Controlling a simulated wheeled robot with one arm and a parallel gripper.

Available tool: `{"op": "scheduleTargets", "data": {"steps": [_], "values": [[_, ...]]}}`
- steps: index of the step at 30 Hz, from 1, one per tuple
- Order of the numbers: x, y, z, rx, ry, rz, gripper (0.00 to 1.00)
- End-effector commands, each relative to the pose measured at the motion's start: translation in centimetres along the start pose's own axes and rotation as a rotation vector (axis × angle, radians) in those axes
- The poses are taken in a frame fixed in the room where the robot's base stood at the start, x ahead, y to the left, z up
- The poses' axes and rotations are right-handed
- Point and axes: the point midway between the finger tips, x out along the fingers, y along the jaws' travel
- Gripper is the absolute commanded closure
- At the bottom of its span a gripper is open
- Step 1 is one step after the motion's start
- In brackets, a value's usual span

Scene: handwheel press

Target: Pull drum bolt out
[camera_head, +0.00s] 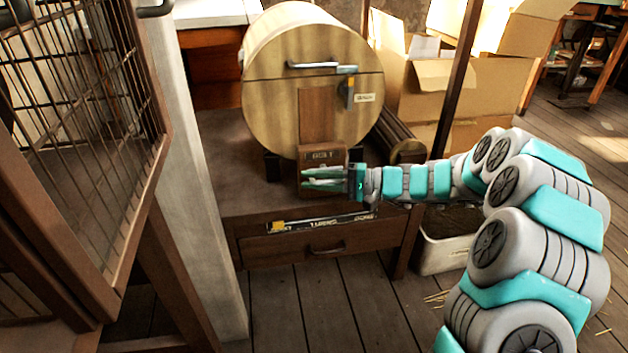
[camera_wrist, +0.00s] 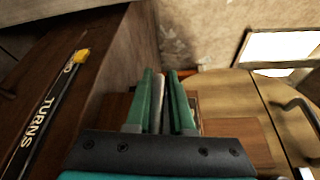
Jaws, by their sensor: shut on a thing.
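The round wooden drum (camera_head: 275,110) stands on a wooden bench, and part of its face shows in the wrist view (camera_wrist: 238,98). A small wooden block labelled BOLT (camera_head: 322,156) sits at the foot of the drum's front. My gripper (camera_head: 322,178) reaches in from the right, its green fingers in front of this block. In the wrist view my gripper (camera_wrist: 165,85) has its fingers close together around a thin pale piece, the drum bolt (camera_wrist: 158,92). The fingers hide most of the bolt, and I cannot tell how far it is seated.
The drum face carries a metal handle (camera_head: 314,65) and a small latch. A TURNS strip (camera_head: 318,220) runs along the bench front above a drawer (camera_head: 325,247). A wire cage (camera_head: 85,120) stands at left, cardboard boxes (camera_head: 465,95) behind at right, a pale bin (camera_head: 445,253) below.

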Motion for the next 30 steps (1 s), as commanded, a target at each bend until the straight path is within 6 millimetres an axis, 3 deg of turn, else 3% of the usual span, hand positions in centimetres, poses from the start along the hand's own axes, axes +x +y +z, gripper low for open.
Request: {"op": "scheduleTargets", "data": {"steps": [1,11,21,30], "values": [[0.1,0.8,0.0,0.007,-0.001,0.013,1.0],[-0.1,1.0,0.2,0.008,0.001,0.013,1.0],[-1.5,1.8,3.3,0.009,0.003,0.011,1.0],[-1.6,1.8,3.7,0.009,0.002,0.013,1.0]]}}
